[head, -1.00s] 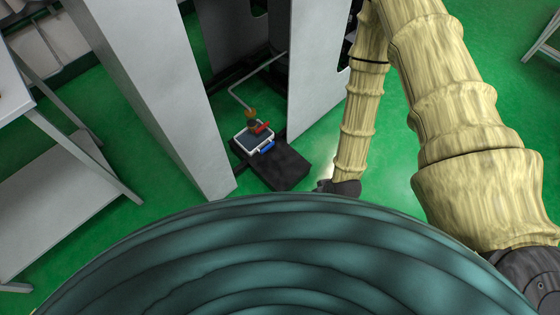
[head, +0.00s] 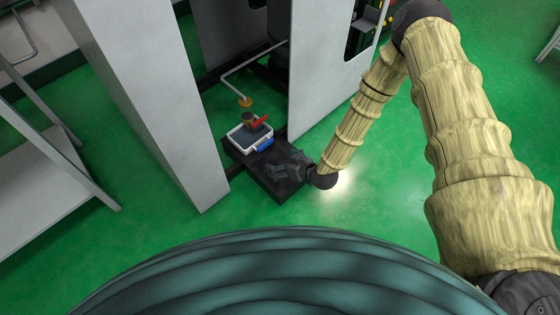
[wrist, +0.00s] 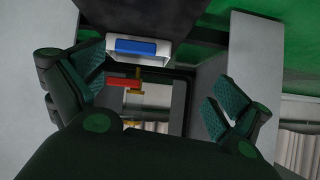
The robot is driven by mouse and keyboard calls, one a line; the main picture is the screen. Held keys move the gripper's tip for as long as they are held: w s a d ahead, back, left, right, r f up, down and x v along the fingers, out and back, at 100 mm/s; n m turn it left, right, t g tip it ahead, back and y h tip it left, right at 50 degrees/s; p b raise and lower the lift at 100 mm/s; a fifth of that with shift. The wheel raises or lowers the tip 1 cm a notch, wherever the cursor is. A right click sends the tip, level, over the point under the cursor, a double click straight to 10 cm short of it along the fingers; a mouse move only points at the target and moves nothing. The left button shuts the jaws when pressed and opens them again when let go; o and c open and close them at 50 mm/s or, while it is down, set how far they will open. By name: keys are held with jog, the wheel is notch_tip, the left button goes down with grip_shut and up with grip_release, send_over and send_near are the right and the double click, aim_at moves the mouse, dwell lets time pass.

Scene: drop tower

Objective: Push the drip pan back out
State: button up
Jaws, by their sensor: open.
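The drip pan (head: 239,134) is a white-rimmed shallow tray with a dark inside and a blue handle (head: 264,144) on its front. It sits on a black base between two grey panels. In the wrist view the white pan front (wrist: 163,48) and blue handle (wrist: 136,47) show at the upper middle. My gripper (head: 283,170) is over the front part of the black base, just in front of the pan and apart from it. Its fingers are spread and empty, with the pan showing between and beyond them in the wrist view.
A red lever (head: 259,122) with brass parts stands over the pan, below a bent grey pipe (head: 236,88). Grey panels (head: 150,100) stand on either side. A grey bench (head: 45,190) is at the left. Green floor in front is clear.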

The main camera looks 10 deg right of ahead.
jog(key=n+t+y+b, duration=0.1)
jog(key=t+b, duration=0.1)
jog(key=b, duration=0.3)
send_near(266, 146)
jog(key=shift+s+a+f, duration=0.15)
jog(key=shift+a+f, duration=0.05)
jog(key=shift+w+n+b, duration=0.3)
jog(key=shift+w+b, duration=0.15)
jog(key=shift+w, duration=0.2)
jog(key=b+x, duration=0.4)
jog(key=x, duration=0.5)
jog(key=shift+b+x, duration=0.35)
jog(key=shift+x, duration=0.55)
jog(key=shift+r, duration=0.1)
